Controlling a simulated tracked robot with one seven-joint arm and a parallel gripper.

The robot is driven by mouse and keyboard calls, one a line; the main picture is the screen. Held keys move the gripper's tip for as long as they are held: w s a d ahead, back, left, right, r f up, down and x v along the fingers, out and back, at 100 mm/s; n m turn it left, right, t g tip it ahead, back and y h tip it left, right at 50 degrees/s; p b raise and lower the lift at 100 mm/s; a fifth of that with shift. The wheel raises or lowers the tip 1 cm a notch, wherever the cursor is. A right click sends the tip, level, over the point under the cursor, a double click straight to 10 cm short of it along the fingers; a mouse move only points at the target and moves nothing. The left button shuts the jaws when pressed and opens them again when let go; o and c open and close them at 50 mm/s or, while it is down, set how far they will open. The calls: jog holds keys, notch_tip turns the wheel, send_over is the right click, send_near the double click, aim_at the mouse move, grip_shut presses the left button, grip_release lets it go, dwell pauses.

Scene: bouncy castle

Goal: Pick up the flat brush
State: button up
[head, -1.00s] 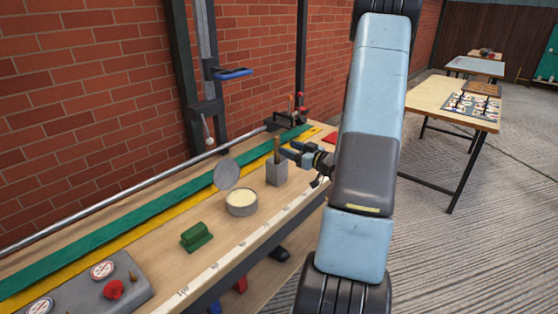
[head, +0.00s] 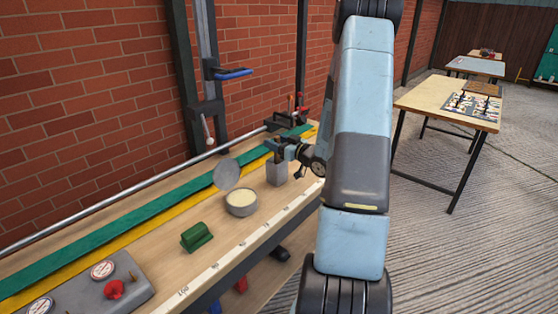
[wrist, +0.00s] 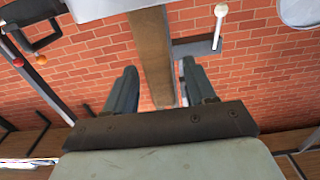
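The flat brush appears as a brown wooden handle (wrist: 152,50) in the wrist view, running down between my fingers. The grey square holder (head: 277,174) stands on the bench in the head view, directly below my gripper (head: 276,148). In the wrist view my gripper (wrist: 159,68) is open, with one finger on each side of the handle and gaps visible between them. My gripper hides most of the handle in the head view, and the brush's lower end is hidden.
A round tin (head: 241,203) with its lid (head: 227,175) tilted up stands left of the holder. A green block (head: 196,237) lies nearer on the bench. A brick wall (head: 100,90) rises behind; a rail (head: 110,198) runs along the bench's back.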

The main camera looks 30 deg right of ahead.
grip_shut()
dwell(0.3)
